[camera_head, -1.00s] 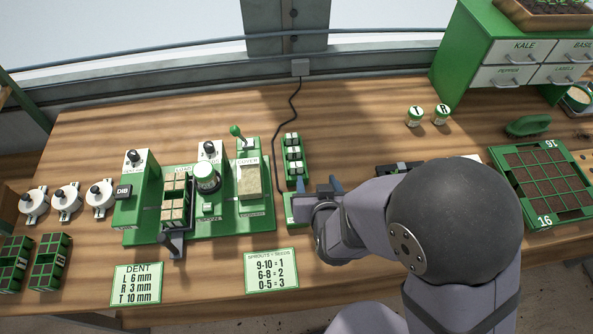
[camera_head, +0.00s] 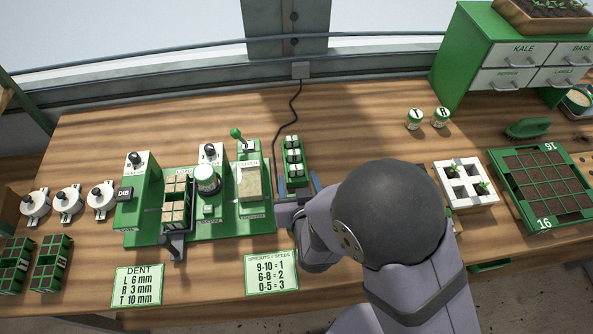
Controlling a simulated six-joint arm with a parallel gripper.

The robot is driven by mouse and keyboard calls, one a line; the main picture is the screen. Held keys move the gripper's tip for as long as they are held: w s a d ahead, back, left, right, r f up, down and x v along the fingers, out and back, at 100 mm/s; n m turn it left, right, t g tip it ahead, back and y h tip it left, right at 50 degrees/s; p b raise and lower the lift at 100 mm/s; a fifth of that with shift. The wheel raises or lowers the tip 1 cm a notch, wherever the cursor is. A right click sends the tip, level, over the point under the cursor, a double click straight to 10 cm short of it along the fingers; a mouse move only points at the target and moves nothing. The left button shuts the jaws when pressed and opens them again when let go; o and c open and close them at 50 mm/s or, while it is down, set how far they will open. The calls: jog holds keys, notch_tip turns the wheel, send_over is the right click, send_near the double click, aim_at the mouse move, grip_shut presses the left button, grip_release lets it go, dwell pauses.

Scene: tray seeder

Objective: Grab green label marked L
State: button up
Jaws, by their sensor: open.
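I cannot make out a green label marked L. A green rack (camera_head: 293,158) of small white-and-green pieces stands upright at mid-table; any letters on them are too small to read. My gripper (camera_head: 298,184) is open, its two blue-grey fingertips apart just below the rack's near end. A green surface shows between the fingers, and I cannot tell what it belongs to or whether they touch it. My arm hides the table to the right of the gripper.
A green seeder machine (camera_head: 228,224) stands close on the left, with a sprouts chart (camera_head: 271,271) in front. Jars marked T (camera_head: 414,118) and R (camera_head: 440,116) stand at the back. A white seedling tray (camera_head: 490,198) and green cell tray (camera_head: 574,218) are right. The back centre is clear.

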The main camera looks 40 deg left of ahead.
aim_at(297, 170)
jog(key=shift+w+p+x, duration=0.2)
jog(key=shift+p+x, duration=0.8)
jog(key=shift+x, duration=0.95)
jog(key=shift+w+a+f, duration=0.2)
jog(key=shift+w+a, duration=0.1)
jog(key=c, duration=1.1)
